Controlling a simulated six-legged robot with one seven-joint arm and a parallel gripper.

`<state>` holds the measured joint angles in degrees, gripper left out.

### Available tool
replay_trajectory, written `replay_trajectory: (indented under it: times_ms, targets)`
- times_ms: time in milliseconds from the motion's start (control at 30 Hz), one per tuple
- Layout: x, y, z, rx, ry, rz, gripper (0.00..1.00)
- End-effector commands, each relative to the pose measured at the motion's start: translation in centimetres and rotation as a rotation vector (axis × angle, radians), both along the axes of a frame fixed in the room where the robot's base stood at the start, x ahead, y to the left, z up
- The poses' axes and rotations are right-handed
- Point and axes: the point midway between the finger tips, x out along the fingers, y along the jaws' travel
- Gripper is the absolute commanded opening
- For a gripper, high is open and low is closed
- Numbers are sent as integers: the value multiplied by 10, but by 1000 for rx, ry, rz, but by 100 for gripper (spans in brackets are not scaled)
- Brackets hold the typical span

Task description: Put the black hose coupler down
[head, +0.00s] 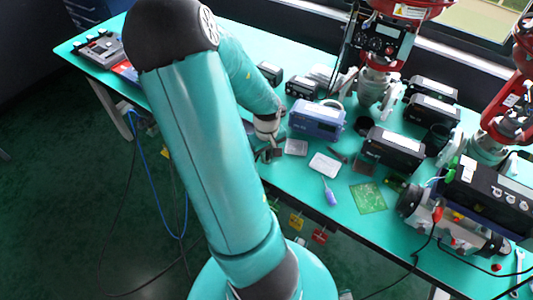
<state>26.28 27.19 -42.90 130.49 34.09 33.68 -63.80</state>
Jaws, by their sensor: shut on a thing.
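My gripper (270,148) is at the end of my teal arm, low over the near edge of the teal table (245,131). It is shut on a small dark thing (275,154), which fits the black hose coupler. The coupler is mostly hidden by the gripper and very small in the head view. I cannot tell whether it touches the table top.
A grey flat box (296,147) and a white card (325,165) lie just right of the gripper. A blue-purple device (317,119) stands behind them. A green circuit board (369,197) and red valve assemblies are farther right. The table left of the gripper is partly clear.

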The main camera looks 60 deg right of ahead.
Motion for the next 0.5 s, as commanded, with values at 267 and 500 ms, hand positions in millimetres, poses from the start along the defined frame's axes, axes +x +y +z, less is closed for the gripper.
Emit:
replay_trajectory:
  times_ms: [267,500]
  targets:
    - [0,0,-1,0,0,-1,0]
    - [0,0,-3,0,-1,-1,39]
